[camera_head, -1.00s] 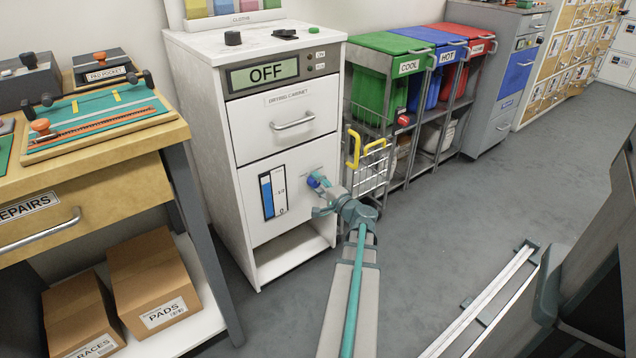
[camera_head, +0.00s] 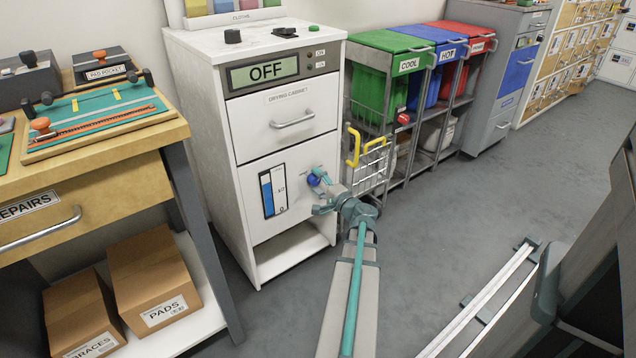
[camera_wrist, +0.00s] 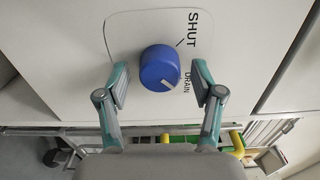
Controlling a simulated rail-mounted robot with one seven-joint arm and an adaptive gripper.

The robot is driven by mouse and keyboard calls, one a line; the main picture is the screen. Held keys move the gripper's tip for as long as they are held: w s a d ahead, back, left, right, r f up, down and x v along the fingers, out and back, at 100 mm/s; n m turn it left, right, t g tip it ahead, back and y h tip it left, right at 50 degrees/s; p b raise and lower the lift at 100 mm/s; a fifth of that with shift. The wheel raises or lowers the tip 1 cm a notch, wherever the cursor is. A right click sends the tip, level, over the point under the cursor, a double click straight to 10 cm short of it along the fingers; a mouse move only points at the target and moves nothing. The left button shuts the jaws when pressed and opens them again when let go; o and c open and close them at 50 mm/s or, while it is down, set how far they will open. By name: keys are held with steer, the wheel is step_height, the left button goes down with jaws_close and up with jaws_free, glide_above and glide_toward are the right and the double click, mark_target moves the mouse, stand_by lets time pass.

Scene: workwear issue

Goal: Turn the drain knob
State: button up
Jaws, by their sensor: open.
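The drain knob (camera_wrist: 160,68) is a round blue knob on a white plate, with the words SHUT and DRAIN printed beside it. In the head view the knob (camera_head: 313,180) is on the lower front of the white drying cabinet (camera_head: 230,160), right of the level gauge. My gripper (camera_wrist: 164,88) is open, with one finger on each side of the knob in the wrist view. Gaps show between the fingertips and the knob there. In the head view my gripper (camera_head: 322,190) is close in front of the knob and partly covers it.
A wire basket with a yellow handle (camera_head: 354,147) is just right of the knob. A rack with green, blue and red bins (camera_head: 400,45) stands beyond it. A workbench (camera_head: 90,150) is at the left.

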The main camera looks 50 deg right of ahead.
steer(key=v, duration=1.2)
stand_by(0.3)
